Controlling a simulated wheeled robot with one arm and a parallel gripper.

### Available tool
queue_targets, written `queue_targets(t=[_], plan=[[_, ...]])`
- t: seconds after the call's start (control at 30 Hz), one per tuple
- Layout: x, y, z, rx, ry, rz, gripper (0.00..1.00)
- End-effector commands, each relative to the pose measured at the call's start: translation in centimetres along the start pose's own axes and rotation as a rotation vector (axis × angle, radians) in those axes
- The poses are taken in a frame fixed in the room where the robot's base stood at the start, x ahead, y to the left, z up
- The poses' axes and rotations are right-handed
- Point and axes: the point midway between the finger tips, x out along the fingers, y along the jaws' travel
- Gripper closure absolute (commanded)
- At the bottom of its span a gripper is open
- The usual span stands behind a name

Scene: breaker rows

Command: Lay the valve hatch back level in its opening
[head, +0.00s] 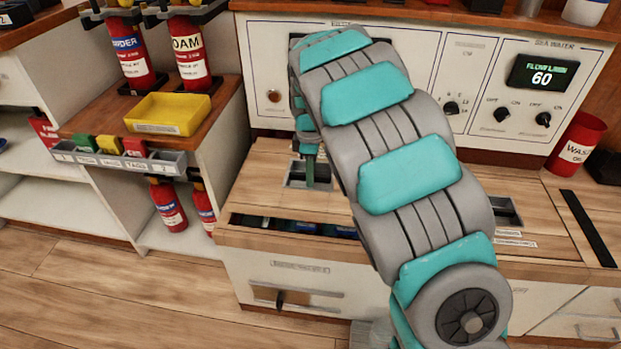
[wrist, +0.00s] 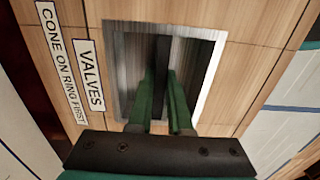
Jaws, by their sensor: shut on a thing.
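The valve hatch (head: 262,185) is a wooden panel with a recessed metal pull. It sits over the counter at the left of my arm. A dark gap with blue items shows along its front edge, so it does not look flush there; its exact tilt is hard to tell. My gripper (head: 310,172) reaches down into the recess. In the wrist view my gripper's green fingers (wrist: 161,85) are shut on the dark bar (wrist: 162,50) across the metal recess (wrist: 120,60). A VALVES label (wrist: 90,77) lies beside it. My arm hides the hatch's right part.
The opening (head: 290,225) shows below the hatch's front edge, above a white drawer front (head: 290,275). Another recessed pull (head: 505,212) is on the counter at right. A control panel (head: 480,80) stands behind. A yellow tray (head: 168,113) and fire extinguishers (head: 192,50) are at left.

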Motion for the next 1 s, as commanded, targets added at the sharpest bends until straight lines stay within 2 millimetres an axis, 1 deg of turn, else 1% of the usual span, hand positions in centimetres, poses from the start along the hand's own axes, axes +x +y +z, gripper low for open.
queue_targets(t=[0.03, 0.7, 0.8, 1.0], plan=[[-0.6, 0.1, -0.1, -0.001, 0.001, 0.004, 1.0], [-4.6, 0.1, -0.1, -0.002, 0.001, 0.005, 1.0], [-4.9, 0.0, -0.1, -0.001, 0.001, 0.004, 1.0], [-4.9, 0.0, -0.1, -0.001, 0.001, 0.003, 1.0]])
